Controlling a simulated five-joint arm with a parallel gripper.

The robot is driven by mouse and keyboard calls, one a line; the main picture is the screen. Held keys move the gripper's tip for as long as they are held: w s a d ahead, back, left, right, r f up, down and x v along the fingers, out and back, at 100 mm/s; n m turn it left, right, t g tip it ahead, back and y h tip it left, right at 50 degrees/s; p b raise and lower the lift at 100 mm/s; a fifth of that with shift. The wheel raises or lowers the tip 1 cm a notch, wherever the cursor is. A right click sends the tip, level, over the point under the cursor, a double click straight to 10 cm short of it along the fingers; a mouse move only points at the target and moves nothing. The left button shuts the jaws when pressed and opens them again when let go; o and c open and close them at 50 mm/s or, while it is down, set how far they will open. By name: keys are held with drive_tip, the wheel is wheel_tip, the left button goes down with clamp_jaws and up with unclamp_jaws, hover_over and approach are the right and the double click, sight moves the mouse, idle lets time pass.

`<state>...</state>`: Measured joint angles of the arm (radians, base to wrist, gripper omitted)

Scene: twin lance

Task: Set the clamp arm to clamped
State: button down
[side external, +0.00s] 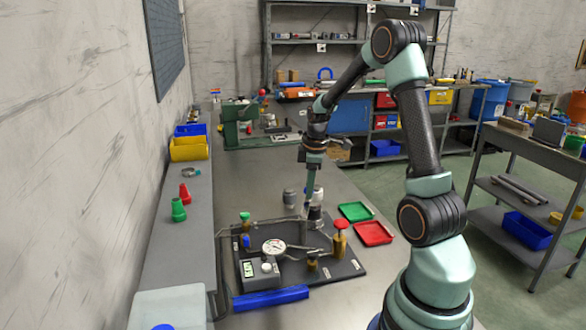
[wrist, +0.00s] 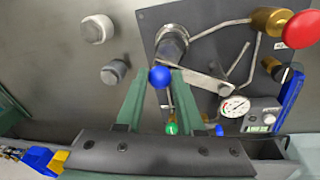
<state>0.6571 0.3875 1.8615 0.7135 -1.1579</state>
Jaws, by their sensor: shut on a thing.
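A dark fixture plate (side external: 345,267) lies on the bench, and it also shows in the wrist view (wrist: 206,50). A flat grey bar, apparently the clamp arm (wrist: 203,82), runs across it beside a dark-topped cylinder (wrist: 172,42). A blue ball knob (wrist: 160,77) sits at the bar's left end. My gripper (wrist: 160,80) is shut on this knob, with one green finger on each side. In the side view my gripper (side external: 311,203) points down at the plate's back edge and hides the knob.
The plate carries a dial gauge (side external: 274,246), a red knob (side external: 340,224), pipes and a small display box (side external: 260,273). Two grey cylinders (wrist: 97,28) (wrist: 114,72) stand beside it. Green (side external: 356,211) and red (side external: 373,233) trays lie right; a blue bar (side external: 270,298) lies in front.

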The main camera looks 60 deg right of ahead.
drive_tip(key=shift+s+a+f, duration=0.15)
drive_tip(key=shift+s, duration=0.1)
drive_tip(key=c, duration=0.5)
unclamp_jaws()
drive_tip(key=shift+c, duration=0.2)
drive_tip(key=shift+w, duration=0.1)
drive_tip(key=shift+r, duration=0.55)
wheel_tip(320, 180, up, 11)
drive_tip(key=s+a, duration=0.1)
drive_tip(key=shift+s, duration=0.35)
